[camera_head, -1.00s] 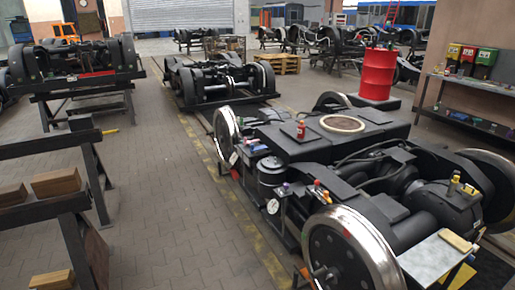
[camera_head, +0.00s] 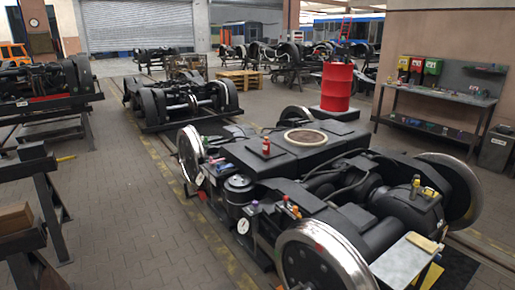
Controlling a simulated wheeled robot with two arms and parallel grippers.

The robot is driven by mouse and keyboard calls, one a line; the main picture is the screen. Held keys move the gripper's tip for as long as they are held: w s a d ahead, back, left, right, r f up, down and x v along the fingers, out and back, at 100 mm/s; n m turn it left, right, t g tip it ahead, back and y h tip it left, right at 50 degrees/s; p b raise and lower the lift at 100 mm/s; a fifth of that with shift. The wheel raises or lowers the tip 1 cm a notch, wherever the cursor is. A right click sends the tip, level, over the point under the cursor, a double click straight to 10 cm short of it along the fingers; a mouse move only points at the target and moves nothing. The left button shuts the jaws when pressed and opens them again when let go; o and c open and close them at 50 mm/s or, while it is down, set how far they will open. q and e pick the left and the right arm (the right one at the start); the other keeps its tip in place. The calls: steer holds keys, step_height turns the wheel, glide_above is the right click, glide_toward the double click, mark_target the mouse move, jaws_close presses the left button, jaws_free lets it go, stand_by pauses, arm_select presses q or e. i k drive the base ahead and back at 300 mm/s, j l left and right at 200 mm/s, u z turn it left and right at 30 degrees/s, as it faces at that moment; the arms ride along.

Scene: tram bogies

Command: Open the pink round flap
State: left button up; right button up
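A round disc (camera_head: 305,137) lies on top of the nearest black bogie (camera_head: 277,152). No clearly pink flap shows, and I cannot tell whether this disc is the flap. Neither of my grippers is in view.
The bogie's shiny wheels (camera_head: 322,258) stick out in front. A red drum (camera_head: 337,87) stands behind it. A workbench (camera_head: 437,97) with coloured bins is at right.

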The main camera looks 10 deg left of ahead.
mark_target(211, 161)
steer(key=i+j+u, duration=0.4)
steer(key=i, duration=0.4)
steer(key=i+u, duration=0.45)
steer(key=i, duration=0.35)
